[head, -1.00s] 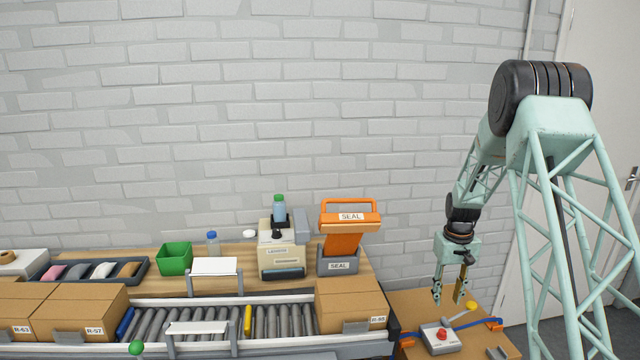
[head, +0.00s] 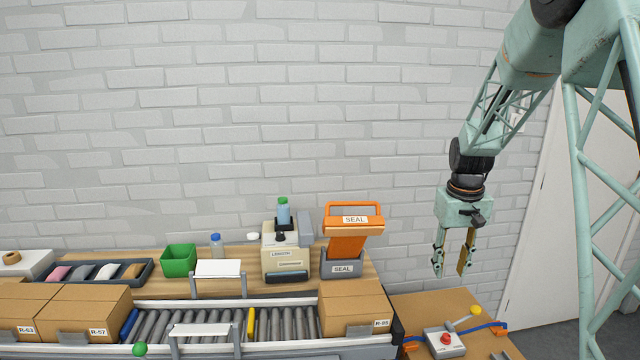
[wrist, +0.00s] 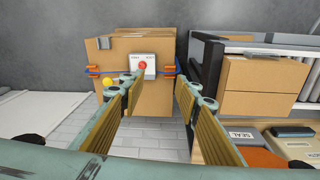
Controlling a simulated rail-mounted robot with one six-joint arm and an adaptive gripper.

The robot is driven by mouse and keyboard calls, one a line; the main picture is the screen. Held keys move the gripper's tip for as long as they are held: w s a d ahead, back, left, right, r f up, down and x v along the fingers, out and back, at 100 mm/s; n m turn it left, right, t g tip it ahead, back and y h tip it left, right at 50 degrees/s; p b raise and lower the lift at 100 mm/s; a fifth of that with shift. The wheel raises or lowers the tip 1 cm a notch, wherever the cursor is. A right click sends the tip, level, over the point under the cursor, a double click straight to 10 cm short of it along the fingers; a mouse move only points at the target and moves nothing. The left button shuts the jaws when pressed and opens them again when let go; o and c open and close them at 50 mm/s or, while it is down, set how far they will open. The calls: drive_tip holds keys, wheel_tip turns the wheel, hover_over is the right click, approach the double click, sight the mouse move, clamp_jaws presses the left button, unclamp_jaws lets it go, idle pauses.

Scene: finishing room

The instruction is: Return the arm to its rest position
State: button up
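My gripper (head: 453,262) hangs from my pale green arm at the right of the head view, pointing down. Its two fingers are apart with nothing between them.
A roller conveyor (head: 190,326) carries cardboard boxes, with box R-57 (head: 85,312) at left and another box (head: 352,305) at its right end. The air around my gripper is clear.

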drive_tip(key=s+a+r+t, duration=0.1)
drive_tip(key=s+a+r, duration=0.4)
drive_tip(key=s+r, duration=0.5)
drive_tip(key=s+a+r+t, duration=0.1)
drive_tip(key=s+a+r, duration=0.4)
drive_tip(key=s+r, duration=0.55)
drive_tip(key=s+a, duration=0.2)
drive_tip(key=s, duration=1.2)
drive_tip(key=s+a+t, duration=0.1)
drive_tip(key=s+a, duration=0.2)
drive_tip(key=s, duration=1.2)
drive_tip(key=shift+s+a+r+y, duration=0.15)
drive_tip(key=shift+s+a+y, duration=0.05)
drive_tip(key=shift+a+y, duration=0.15)
